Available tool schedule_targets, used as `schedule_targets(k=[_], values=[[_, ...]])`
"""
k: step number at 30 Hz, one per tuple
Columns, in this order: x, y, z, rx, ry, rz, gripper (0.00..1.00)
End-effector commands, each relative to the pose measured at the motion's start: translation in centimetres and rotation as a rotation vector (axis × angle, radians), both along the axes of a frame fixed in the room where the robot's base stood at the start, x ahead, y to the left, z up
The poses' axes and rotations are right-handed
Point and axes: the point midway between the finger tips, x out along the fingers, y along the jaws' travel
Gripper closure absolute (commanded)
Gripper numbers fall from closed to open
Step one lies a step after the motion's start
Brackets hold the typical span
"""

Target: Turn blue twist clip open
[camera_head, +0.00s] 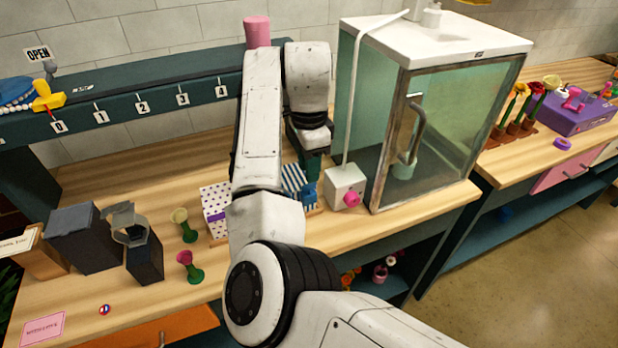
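A small blue piece (310,196), which looks like the blue twist clip, sits at the right end of a blue-and-white striped box (292,179) on the wooden bench. Its turn position is too small to read. My gripper (311,172) points down right above the blue piece, with dark green fingers. I cannot tell whether the fingers touch the clip or how far apart they are. My arm hides part of the striped box and the bench behind it.
A purple-dotted white box (215,203) stands left of my arm. A white block with a pink knob (352,198) and a glass cabinet (440,120) stand close on the right. A numbered rail (120,98) runs behind.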

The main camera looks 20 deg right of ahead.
Motion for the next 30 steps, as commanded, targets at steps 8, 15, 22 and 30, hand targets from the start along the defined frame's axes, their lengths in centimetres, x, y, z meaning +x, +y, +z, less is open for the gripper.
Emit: schedule_targets(k=[8, 15, 22, 30], values=[[0.1, 0.0, 5.1, 0.004, -0.003, 0.0, 0.68], [0.0, 0.0, 6.4, 0.001, 0.001, 0.001, 0.68], [0.0, 0.0, 6.4, 0.001, 0.001, 0.001, 0.68], [0.0, 0.0, 6.4, 0.0, 0.0, 0.0, 0.68]])
